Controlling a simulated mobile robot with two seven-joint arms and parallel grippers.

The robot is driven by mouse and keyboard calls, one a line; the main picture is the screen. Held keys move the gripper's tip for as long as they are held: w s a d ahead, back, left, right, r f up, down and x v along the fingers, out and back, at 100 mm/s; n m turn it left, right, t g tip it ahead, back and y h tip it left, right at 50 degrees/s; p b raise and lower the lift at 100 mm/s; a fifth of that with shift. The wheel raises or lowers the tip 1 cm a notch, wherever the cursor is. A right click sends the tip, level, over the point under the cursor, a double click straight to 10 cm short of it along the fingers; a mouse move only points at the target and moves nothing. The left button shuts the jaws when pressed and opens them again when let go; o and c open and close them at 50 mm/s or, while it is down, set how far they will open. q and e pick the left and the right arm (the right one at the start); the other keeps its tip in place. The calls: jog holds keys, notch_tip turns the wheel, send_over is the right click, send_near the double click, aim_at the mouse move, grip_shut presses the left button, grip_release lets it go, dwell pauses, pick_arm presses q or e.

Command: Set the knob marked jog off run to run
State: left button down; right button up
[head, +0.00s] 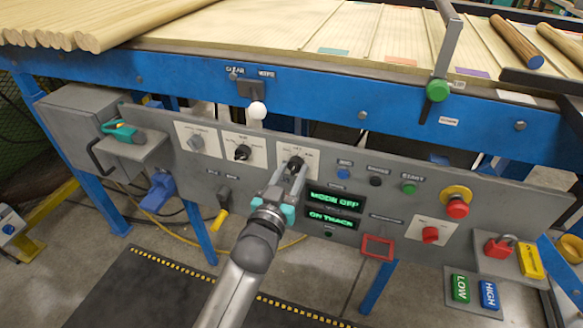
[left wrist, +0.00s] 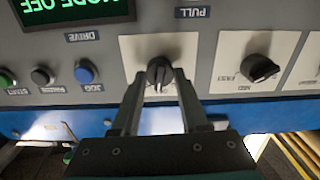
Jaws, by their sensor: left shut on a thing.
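The black knob (head: 295,163) sits on a white plate in the middle of the grey control panel. Its small plate lettering is too small to read. In the left wrist view the knob (left wrist: 158,69) shows upside down, with a pale pointer mark towards the gripper. My left gripper (head: 293,176) reaches up to it from below. In the left wrist view its two fingers (left wrist: 159,84) are shut on the knob, one on each side. The green display (head: 334,201) reads MODE OFF, with ON TRACK on the one below. My right gripper is not in view.
Another black knob (head: 242,152) and a grey knob (head: 195,142) sit left of it. Blue, black and green buttons (head: 408,188) and a red emergency button (head: 457,207) lie to the right. A white-balled lever (head: 257,110) stands above. Floor in front is mostly clear.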

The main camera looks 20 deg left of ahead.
pick_arm(q)
jog(key=m+p, duration=0.2)
jog(key=m, duration=0.2)
jog(key=shift+d+m+p, duration=0.1)
jog(key=shift+m+p, duration=0.4)
jog(key=shift+m, duration=0.9)
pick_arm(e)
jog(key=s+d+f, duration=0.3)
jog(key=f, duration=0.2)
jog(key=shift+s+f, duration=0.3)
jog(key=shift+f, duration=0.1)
pick_arm(q)
jog(key=shift+c, duration=2.1)
grip_release()
jog(key=shift+s, duration=0.55)
jog(key=s+p, duration=0.3)
jog(key=s, duration=1.1)
jog(key=shift+a+p, duration=0.3)
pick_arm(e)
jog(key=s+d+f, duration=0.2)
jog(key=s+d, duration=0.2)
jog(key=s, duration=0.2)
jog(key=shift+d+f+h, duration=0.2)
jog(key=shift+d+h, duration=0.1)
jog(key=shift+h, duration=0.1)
